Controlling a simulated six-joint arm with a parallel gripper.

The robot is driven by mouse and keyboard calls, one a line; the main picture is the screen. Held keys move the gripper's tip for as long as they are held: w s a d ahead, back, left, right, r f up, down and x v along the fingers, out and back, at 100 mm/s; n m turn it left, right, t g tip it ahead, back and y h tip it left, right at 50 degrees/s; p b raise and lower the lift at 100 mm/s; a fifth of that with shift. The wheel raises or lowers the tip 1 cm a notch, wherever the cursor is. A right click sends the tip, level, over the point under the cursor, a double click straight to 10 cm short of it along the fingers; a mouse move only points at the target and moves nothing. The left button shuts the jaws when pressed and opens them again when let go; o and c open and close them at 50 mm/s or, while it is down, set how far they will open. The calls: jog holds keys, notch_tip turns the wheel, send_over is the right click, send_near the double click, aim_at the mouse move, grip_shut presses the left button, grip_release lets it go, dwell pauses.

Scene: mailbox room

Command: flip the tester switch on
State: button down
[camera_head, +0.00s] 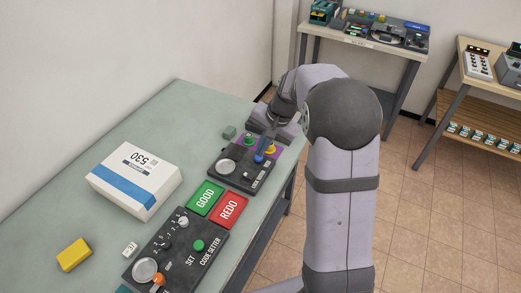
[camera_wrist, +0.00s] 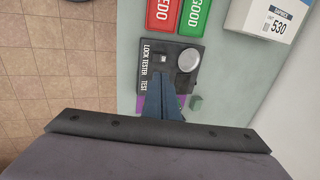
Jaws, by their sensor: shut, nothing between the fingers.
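The lock tester (camera_head: 238,172) is a dark box on the green table, with a round silver dish and white lettering. In the wrist view the lock tester (camera_wrist: 203,50) shows the dish and a small pale square fitting (camera_wrist: 164,57); I cannot tell whether that is the switch. My gripper (camera_wrist: 165,92) is shut and empty, its bluish fingers over the tester's near end beside the "TEST" lettering. In the head view my gripper (camera_head: 262,154) reaches down at the tester's far end. Whether the fingertips touch the tester is unclear. The fingers hide part of its face.
Green GOOD (camera_head: 205,198) and red REDO (camera_head: 229,209) pads lie beside the tester. A code setter (camera_head: 178,248), white box (camera_head: 134,180) and yellow block (camera_head: 74,254) are nearer. A purple panel (camera_head: 270,141) and small green block (camera_head: 229,132) are by the tester's far end.

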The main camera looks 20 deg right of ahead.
aim_at(245, 173)
jog(key=shift+w+f, duration=0.1)
jog(key=shift+w+a+r+b, duration=0.25)
jog(key=shift+w+a+b, duration=0.2)
jog(key=shift+b, duration=0.65)
jog(key=shift+f, duration=0.1)
jog(key=p+x, duration=0.3)
jog(key=x, duration=1)
jog(key=shift+p, duration=0.4)
jog(key=shift+f, duration=0.45)
